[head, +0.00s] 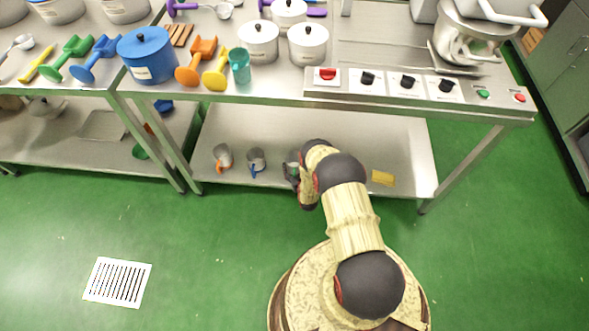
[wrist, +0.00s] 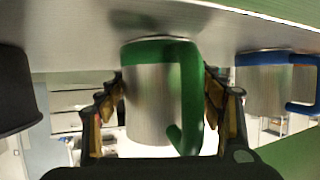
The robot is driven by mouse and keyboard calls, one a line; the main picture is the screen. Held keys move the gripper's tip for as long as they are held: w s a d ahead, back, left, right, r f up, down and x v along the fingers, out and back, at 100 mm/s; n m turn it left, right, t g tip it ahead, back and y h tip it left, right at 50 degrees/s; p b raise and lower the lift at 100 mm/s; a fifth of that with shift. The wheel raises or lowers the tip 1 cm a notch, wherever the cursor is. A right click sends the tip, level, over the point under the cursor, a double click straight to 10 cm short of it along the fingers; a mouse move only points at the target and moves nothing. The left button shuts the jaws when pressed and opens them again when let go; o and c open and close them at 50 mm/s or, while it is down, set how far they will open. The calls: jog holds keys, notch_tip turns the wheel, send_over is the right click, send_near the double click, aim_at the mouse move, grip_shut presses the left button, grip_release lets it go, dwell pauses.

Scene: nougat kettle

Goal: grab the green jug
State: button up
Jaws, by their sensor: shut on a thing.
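The green jug (wrist: 150,105) has a steel body with a green band and a green handle. It fills the middle of the wrist view, which looks upside down. My gripper (wrist: 165,88) is shut on it, one finger on each side, one of them beside the handle. In the head view my gripper (head: 294,173) is low at the front of the lower shelf, and my arm hides most of the jug. I cannot tell whether the jug touches the shelf.
A blue-handled jug (head: 256,161) and an orange-handled jug (head: 223,157) stand to the left on the lower shelf (head: 330,135). A yellow item (head: 383,178) lies to the right. The steel tabletop (head: 290,92) overhangs the shelf, and its legs stand at the sides.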

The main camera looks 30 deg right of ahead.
jog(key=shift+c, duration=1.2)
jog(key=shift+r, duration=0.1)
